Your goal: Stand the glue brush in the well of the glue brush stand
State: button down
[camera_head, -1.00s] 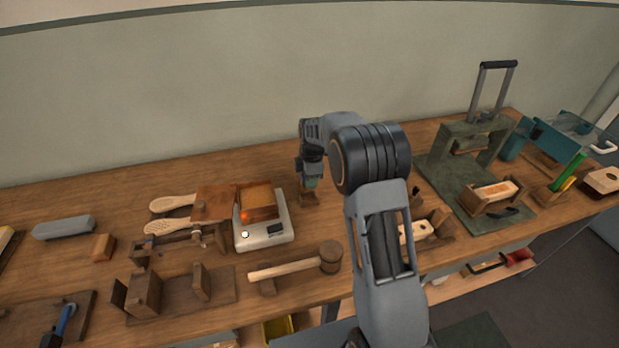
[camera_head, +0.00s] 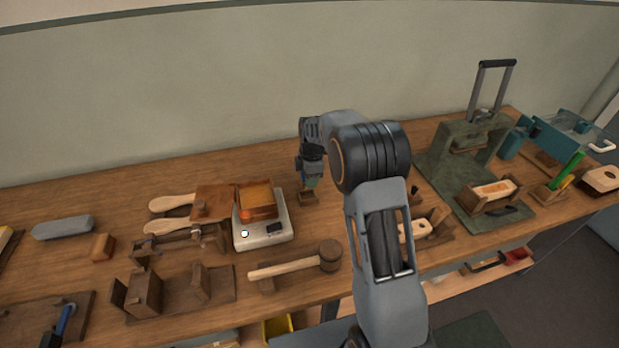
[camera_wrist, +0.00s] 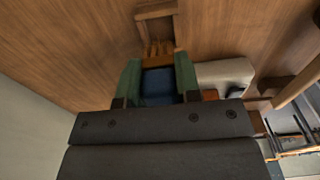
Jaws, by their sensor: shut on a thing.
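My gripper (camera_wrist: 157,80) has green fingertips and is shut on the glue brush. In the wrist view, the brush's tan bristles (camera_wrist: 158,48) and a strip of its wood show between and beyond the fingertips; the rest is hidden. The small wooden glue brush stand (camera_wrist: 155,11) lies just beyond the bristles in that view. In the head view my gripper (camera_head: 310,180) points down directly over the stand (camera_head: 308,198). The brush is hard to make out there, and I cannot tell whether its tip is inside the well.
A white scale (camera_head: 262,235) with a wooden block (camera_head: 257,200) on it stands just left of the stand. A wooden mallet (camera_head: 300,263) lies in front. A green press (camera_head: 475,150) stands at the right. The bench behind the stand is clear.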

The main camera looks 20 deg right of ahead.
jog(key=shift+f, duration=0.25)
jog(key=shift+f+b, duration=1.7)
jog(key=shift+f, duration=0.6)
jog(key=shift+f, duration=0.15)
jog(key=c, duration=0.7)
grip_release()
jog(key=shift+c, duration=0.2)
jog(key=shift+o, duration=0.5)
jog(key=o, duration=0.3)
jog(key=shift+r+p, duration=2.3)
jog(key=shift+r, duration=1.2)
